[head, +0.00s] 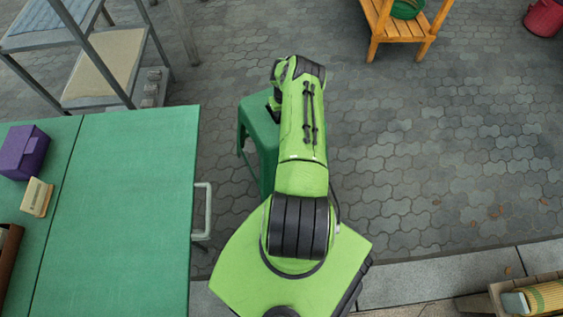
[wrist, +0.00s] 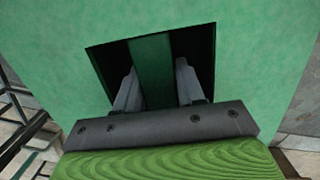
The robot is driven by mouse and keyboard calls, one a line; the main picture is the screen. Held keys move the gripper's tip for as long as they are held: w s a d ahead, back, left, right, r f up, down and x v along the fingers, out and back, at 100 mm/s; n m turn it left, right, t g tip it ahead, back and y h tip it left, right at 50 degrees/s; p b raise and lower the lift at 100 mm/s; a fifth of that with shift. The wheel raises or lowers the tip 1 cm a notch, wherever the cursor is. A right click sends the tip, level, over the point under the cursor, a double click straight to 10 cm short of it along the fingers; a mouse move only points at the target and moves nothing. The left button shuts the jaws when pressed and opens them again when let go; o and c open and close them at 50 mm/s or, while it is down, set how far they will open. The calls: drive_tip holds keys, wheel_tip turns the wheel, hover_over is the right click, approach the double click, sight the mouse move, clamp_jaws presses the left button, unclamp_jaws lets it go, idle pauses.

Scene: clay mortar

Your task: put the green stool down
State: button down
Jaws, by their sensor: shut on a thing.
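The green stool (head: 257,130) is upright in the head view, just beyond and left of my lime-green arm, which hides much of it. In the wrist view the stool's green top (wrist: 255,60) fills most of the picture and has a dark opening in it. My gripper (wrist: 157,85) reaches into this opening and is shut on the green bar between its two grey fingers. In the head view my gripper is hidden behind my arm. I cannot tell whether the stool's legs touch the paving.
A green table (head: 130,220) with a purple box (head: 24,152) stands close at left. A metal rack (head: 105,65) is at the back left. A wooden stand (head: 405,27) and a red container (head: 545,17) are at the back right. The paving to the right is mostly clear.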

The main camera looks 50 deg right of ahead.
wheel_tip(320, 180, down, 10)
drive_tip(key=b, duration=0.4)
drive_tip(key=shift+r, duration=0.25)
drive_tip(key=c, duration=0.7)
unclamp_jaws()
drive_tip(key=shift+f, duration=0.15)
